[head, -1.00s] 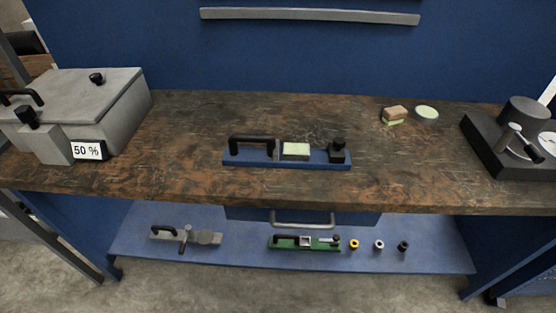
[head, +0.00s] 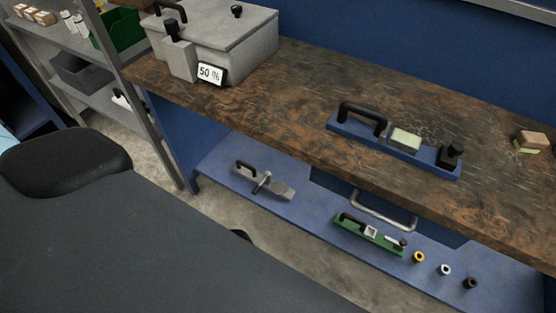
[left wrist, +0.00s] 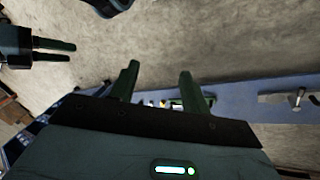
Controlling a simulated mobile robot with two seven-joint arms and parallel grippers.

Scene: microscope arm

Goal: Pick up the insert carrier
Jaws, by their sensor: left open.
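Two carrier-like pieces with black handles show in the head view, and I cannot tell for certain which is the insert carrier. A green one (head: 368,234) lies on the low blue shelf, with a light square socket in its middle. A blue one (head: 354,127) lies on the wooden bench top, with a pale block and a black knob. My left gripper (left wrist: 158,85) is open and empty in the left wrist view, apart from the shelf. Another gripper (left wrist: 62,50), seemingly my right, shows at upper left with its fingers apart and nothing between them. Neither gripper is clearly visible in the head view.
On the low shelf (head: 215,168) are a yellow ring (head: 419,257), a white ring (head: 445,270), a black ring (head: 470,283) and a grey tool (head: 268,186). A drawer handle (head: 383,210) juts above the green piece. A grey box (head: 250,48) stands on the bench.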

